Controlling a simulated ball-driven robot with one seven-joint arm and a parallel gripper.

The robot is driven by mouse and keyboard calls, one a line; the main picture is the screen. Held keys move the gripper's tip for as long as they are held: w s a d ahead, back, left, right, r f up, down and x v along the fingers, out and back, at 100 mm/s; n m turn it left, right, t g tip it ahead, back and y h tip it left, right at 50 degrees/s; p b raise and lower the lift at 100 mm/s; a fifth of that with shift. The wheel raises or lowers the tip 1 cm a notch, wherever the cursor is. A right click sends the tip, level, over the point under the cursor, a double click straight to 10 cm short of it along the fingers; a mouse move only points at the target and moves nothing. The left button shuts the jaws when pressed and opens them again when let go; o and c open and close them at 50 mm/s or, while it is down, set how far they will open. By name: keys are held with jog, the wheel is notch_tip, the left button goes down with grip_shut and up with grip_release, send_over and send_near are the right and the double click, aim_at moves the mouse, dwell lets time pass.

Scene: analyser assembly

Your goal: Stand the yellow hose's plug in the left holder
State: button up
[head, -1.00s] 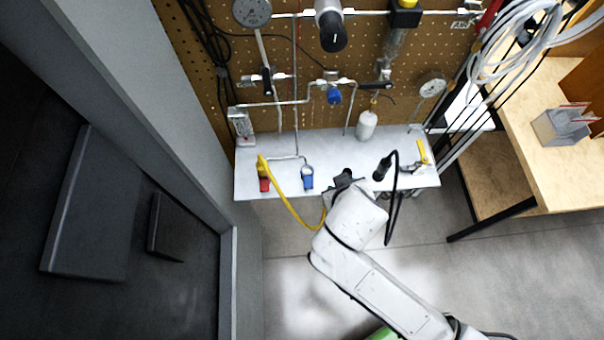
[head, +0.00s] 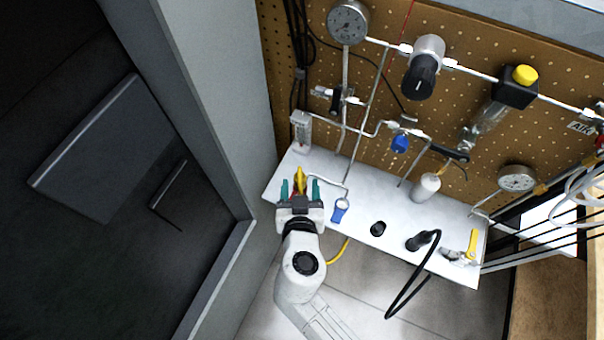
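The yellow hose's plug (head: 299,180) is at the left end of the white shelf. It points up between the two teal fingers of my gripper (head: 300,189). The fingers stand apart on either side of it, with a gap visible on each side. The yellow hose (head: 340,251) comes out below my gripper and hangs past the shelf's front edge. The left holder (head: 378,229), a short black round cup, stands empty on the shelf to the right. The right holder's area has a black plug (head: 420,241) with a black hose. The red fitting by the yellow plug is hidden by my gripper.
A blue-handled valve (head: 339,211) is close to the right of my gripper. The white shelf (head: 288,166) carries a white bottle (head: 426,187) and a yellow-handled valve (head: 473,242). A pegboard with gauges and pipes rises behind. A grey cabinet frame (head: 215,120) stands at left.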

aim_at(301, 171)
jog(key=shift+x, duration=2.55)
jog(key=c, duration=1.1)
jog(key=shift+o, duration=0.2)
jog(key=shift+r, duration=0.1)
jog(key=shift+r+p, duration=0.1)
jog(key=shift+p, duration=0.2)
jog(key=shift+r+p, duration=1.3)
jog(key=shift+r, duration=0.8)
